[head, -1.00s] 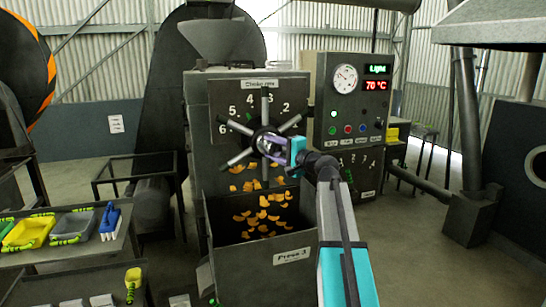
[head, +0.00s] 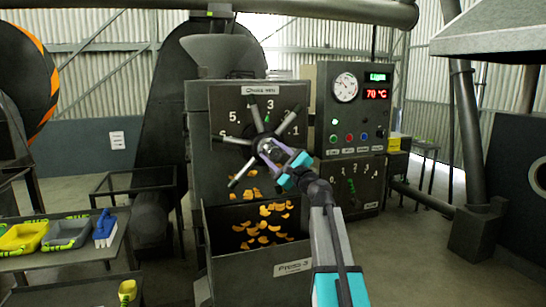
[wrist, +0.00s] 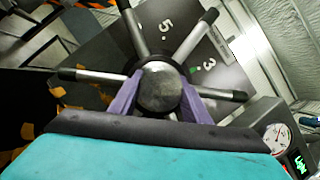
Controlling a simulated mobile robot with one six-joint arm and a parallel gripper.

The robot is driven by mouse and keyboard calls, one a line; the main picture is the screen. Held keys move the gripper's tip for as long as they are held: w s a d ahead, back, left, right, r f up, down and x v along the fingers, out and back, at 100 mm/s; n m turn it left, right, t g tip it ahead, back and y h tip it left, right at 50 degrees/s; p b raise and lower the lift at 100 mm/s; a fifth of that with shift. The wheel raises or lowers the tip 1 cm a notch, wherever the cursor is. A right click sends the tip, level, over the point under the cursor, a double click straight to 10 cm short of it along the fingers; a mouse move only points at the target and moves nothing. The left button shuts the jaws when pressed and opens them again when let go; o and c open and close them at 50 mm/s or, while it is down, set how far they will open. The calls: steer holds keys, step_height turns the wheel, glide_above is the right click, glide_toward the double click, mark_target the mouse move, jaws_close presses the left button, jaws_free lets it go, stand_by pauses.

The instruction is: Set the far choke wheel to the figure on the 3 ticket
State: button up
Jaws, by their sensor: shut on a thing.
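The dark choke wheel (head: 262,125) with several pale, black-tipped spokes is mounted on the press face under a "Choke mm" label (head: 260,90). I cannot make out a 3 ticket.
A bin labelled "Press 3" (head: 292,265) with orange pieces is below the wheel. A control box (head: 347,112) with gauge and 70 °C display stands right, above another figured scale (head: 352,185). A bench with trays (head: 68,234) is at left. Floor is free at right.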

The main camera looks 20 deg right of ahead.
steer(key=shift+f, duration=0.1)
stand_by(0.3)
steer(key=o, duration=1.4)
steer(key=shift+o, duration=0.5)
steer(key=shift+s, duration=0.1)
steer(key=b+v, duration=0.2)
steer(key=v, duration=1.1)
steer(key=shift+s, duration=0.35)
steer(key=shift+f, duration=0.1)
